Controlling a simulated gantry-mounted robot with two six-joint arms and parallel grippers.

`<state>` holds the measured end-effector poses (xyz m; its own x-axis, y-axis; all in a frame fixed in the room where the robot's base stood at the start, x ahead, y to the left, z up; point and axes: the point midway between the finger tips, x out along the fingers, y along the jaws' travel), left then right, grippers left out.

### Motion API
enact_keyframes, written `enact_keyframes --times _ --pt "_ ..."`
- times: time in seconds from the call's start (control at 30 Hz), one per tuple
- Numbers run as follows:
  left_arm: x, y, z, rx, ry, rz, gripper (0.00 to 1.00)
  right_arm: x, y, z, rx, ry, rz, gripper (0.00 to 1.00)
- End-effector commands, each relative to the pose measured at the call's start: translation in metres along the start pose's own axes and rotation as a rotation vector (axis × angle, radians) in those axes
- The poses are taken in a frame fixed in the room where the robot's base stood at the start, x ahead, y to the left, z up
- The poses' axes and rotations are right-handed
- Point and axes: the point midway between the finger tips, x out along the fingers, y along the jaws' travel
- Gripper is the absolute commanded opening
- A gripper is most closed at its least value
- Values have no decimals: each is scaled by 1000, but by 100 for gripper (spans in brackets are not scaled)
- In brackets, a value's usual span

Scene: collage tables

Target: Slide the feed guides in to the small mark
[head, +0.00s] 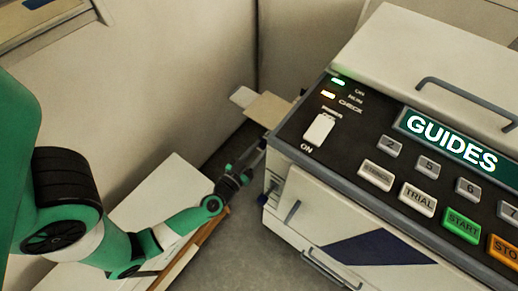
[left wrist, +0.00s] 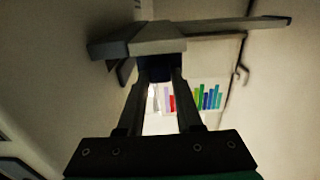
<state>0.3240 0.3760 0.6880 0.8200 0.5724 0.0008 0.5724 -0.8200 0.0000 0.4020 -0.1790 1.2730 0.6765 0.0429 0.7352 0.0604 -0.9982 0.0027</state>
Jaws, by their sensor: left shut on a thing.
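The grey feed guide (left wrist: 150,42) is at the top of the left wrist view, with a long thin bar running right from it. My left gripper (left wrist: 160,78) is shut on a small dark block under this guide. In the head view my left gripper (head: 258,153) reaches up to the left side of the machine (head: 330,225); the held part is too small to make out there. A light feed tray (head: 268,109) sticks out from that side, above the gripper. I cannot make out the small mark or clearly tell a second guide. My right gripper is not in view.
The machine's display (head: 450,139) reads GUIDES. Its panel has START (head: 463,225), TRIAL and number buttons. A white cabinet or table (head: 150,200) stands below my left arm. A sheet with coloured bars (left wrist: 208,97) shows behind the fingers. Grey floor lies between cabinet and machine.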

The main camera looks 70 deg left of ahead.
Motion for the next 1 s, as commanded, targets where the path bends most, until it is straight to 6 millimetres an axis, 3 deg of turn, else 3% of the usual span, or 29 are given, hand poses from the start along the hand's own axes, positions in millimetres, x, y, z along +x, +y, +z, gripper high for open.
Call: enact_keyframes --times 0.17,0.43,0.77,0.8,0.93,1.0 --pt "6 0 -1 1 1 -1 0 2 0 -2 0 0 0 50" --pt "54 0 -1 0 -1 -1 0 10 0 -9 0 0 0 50" --pt "59 0 1 -1 -2 1 0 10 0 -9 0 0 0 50" --pt "59 0 1 -1 -2 1 38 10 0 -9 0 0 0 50" --pt "59 0 1 -1 -2 1 61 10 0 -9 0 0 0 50" --pt "59 0 1 -1 -2 1 65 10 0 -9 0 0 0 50"
